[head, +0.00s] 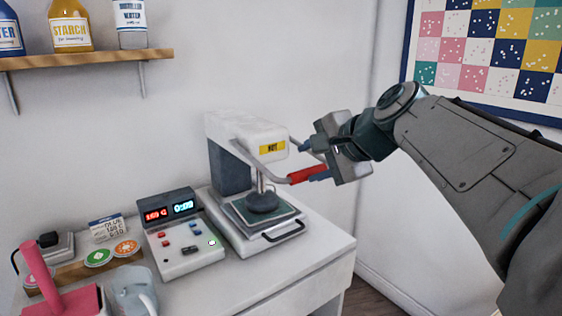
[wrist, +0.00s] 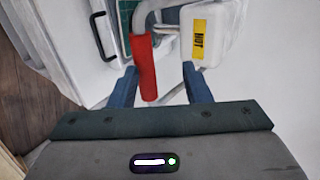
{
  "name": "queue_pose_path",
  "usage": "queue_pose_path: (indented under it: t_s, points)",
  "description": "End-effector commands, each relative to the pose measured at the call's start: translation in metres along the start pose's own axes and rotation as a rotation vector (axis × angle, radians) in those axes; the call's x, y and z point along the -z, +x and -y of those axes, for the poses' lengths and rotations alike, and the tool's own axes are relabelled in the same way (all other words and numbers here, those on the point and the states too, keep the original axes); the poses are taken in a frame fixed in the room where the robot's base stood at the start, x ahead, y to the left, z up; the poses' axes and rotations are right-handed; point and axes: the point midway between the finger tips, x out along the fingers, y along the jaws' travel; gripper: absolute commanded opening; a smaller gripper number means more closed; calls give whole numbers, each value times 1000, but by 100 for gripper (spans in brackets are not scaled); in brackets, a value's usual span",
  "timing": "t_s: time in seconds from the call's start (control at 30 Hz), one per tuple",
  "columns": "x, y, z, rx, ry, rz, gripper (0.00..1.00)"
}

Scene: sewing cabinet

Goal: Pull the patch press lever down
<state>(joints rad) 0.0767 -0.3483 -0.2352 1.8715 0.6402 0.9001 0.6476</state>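The patch press (head: 232,150) stands on the white cabinet top, with a white head marked "HOT" and a round dark plate above its green-edged base. Its bent metal lever ends in a red grip (head: 306,174), which sticks out to the right. My gripper (head: 312,160) is at the grip from the right. In the wrist view the red grip (wrist: 145,68) lies between the two blue fingers, nearer the left one, with a wide gap to the right finger. The fingers are open. Whether the left finger touches the grip cannot be told.
A control box (head: 180,233) with red and blue displays stands left of the press. A pink stand (head: 62,292), a clear jug (head: 133,290) and round patches (head: 99,257) are at far left. A shelf (head: 90,58) with bottles hangs above. The space right of the press is free beyond my arm.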

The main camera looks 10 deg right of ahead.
Motion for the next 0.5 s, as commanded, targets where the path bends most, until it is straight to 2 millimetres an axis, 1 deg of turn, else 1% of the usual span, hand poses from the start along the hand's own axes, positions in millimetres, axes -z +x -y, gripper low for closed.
queue_pose_path:
  t_s: [0.03, 0.07, 0.1, 0.3, 0.5]
  points:
    - [0, -8, 12, 0, 0, 0, 43]
    - [3, -14, 13, 2, 1, -2, 43]
    - [8, -24, 12, 2, 3, -3, 43]
    - [31, -69, 12, 2, 3, -2, 43]
    - [50, -105, 12, 2, 3, -2, 43]
